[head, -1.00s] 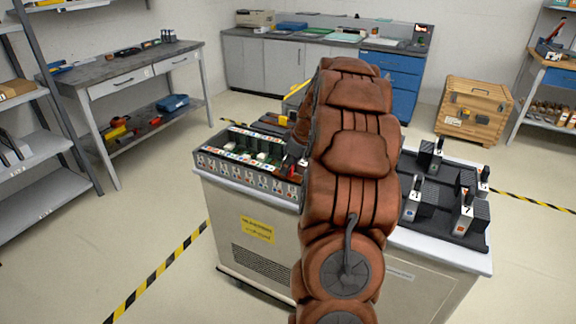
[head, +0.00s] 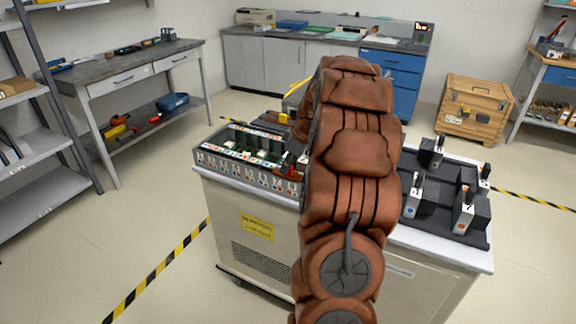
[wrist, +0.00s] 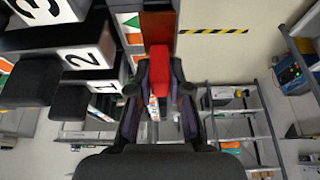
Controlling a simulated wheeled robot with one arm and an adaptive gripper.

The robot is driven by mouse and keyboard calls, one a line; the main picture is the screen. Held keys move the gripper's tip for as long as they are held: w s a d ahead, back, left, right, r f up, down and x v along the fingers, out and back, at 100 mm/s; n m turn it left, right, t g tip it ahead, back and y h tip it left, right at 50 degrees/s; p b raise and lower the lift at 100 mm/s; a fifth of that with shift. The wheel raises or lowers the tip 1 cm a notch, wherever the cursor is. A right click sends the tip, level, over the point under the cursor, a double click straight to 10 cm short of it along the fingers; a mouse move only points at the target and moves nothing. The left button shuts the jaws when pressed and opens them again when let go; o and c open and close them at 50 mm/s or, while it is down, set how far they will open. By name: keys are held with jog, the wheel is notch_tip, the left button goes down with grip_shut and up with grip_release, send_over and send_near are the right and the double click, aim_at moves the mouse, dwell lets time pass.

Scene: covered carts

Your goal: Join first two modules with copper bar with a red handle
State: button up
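In the wrist view, a red handle (wrist: 159,62) stands between the two fingertips of my gripper (wrist: 160,82), which look closed on its sides. A copper-coloured bar (wrist: 158,26) shows just beyond the handle. White faces of modules marked 1 (wrist: 104,86), 2 (wrist: 88,57) and 3 (wrist: 38,10) are to the left, with the bar close to their right end. In the head view, the row of modules (head: 245,172) sits in a tray on the cart (head: 250,225). My arm hides the tray's right end and most of my gripper there.
A black rack with several numbered handled tools (head: 464,212) stands on the cart's right side. A workbench (head: 130,65) and shelves (head: 45,145) are at left, a wooden crate (head: 474,108) at back right. The floor around the cart is clear.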

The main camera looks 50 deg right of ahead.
jog(key=o, duration=0.5)
jog(key=shift+r, duration=0.1)
jog(key=v, duration=1.2)
jog(key=shift+s, duration=0.1)
